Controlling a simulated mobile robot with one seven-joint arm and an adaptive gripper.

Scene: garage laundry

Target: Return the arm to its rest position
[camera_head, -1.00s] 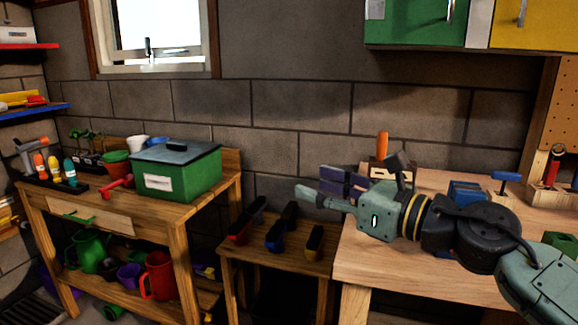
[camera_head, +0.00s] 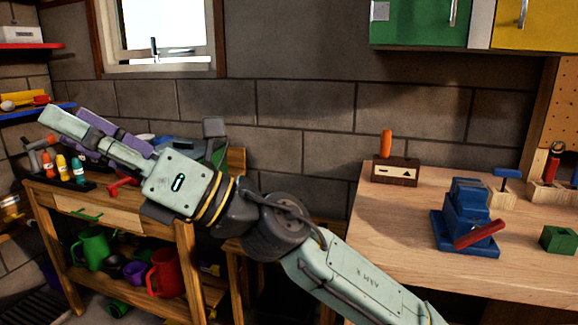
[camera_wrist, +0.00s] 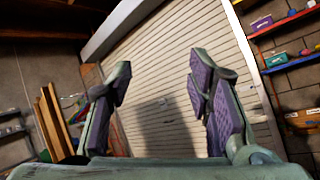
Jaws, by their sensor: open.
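My gripper (camera_head: 72,126) is at the left of the head view, pointing left and slightly upward, in front of the left wooden workbench (camera_head: 150,222). My arm reaches to it from the lower right. In the wrist view the two purple-padded fingers of my gripper (camera_wrist: 160,75) stand wide apart with nothing between them. The hand and wrist hide most of the green box (camera_head: 215,150) on the left bench.
A blue vise (camera_head: 466,212), a block with an orange-handled tool (camera_head: 396,172) and a green block (camera_head: 559,240) sit on the right bench (camera_head: 400,228). A red watering can (camera_head: 163,275) stands on the left bench's lower shelf. The wrist view faces a roller door (camera_wrist: 165,100).

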